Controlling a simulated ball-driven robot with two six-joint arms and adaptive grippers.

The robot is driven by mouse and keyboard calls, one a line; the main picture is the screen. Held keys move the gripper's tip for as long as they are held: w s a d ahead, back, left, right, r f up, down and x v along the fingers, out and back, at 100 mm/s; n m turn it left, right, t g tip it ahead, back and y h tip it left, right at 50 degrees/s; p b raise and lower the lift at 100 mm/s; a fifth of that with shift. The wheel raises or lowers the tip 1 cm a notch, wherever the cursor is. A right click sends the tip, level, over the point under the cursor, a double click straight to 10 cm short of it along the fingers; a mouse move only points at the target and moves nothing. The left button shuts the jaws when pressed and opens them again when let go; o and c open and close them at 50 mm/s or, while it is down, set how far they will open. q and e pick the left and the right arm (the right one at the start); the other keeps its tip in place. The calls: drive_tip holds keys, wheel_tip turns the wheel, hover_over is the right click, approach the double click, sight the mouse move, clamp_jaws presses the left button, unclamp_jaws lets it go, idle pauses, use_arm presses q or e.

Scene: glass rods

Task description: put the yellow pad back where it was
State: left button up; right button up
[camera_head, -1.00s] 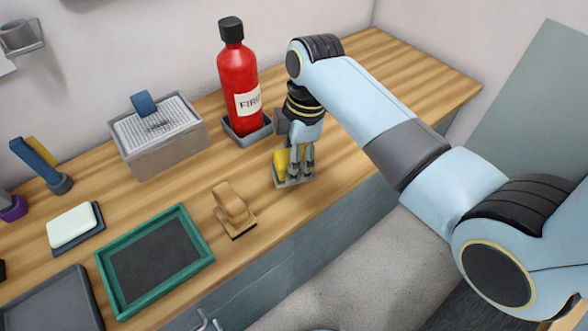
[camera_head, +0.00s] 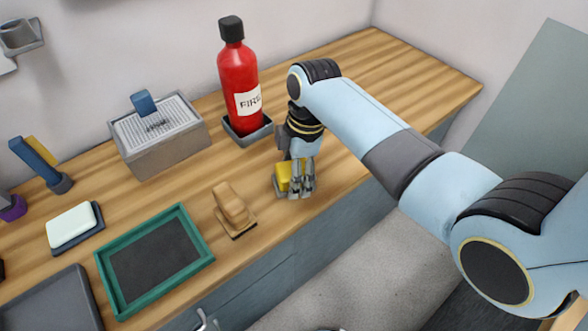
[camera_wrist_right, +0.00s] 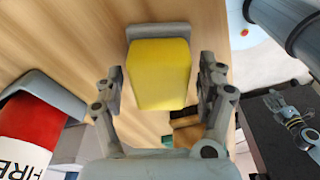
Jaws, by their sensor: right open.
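The yellow pad (camera_head: 283,177) sits at its small grey tray (camera_head: 279,190) near the counter's front edge, partly hidden by my right gripper in the head view. In the right wrist view the pad (camera_wrist_right: 160,75) shows whole, with the grey tray's edge (camera_wrist_right: 150,32) beyond it. My right gripper (camera_wrist_right: 160,68) is open, one finger on each side of the pad, with visible gaps. In the head view the right gripper (camera_head: 302,190) points down at the pad's right side. What looks like my left gripper (camera_wrist_right: 290,118) shows small in the right wrist view; its fingers are unclear.
A red fire extinguisher (camera_head: 240,85) stands behind in a grey holder (camera_head: 246,135). A wooden-handled block (camera_head: 233,211) is left of the pad. A green-framed tray (camera_head: 106,265) and a grey box (camera_head: 165,152) lie farther left. The counter (camera_head: 400,75) is clear at the right.

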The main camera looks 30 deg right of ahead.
sight(303, 167)
drive_tip(key=shift+r, duration=0.1)
wheel_tip(303, 167, up, 12)
drive_tip(key=d+p, duration=0.1)
drive_tip(key=shift+s+d, duration=0.2)
drive_tip(key=shift+d, duration=0.2)
drive_tip(key=shift+s, duration=0.1)
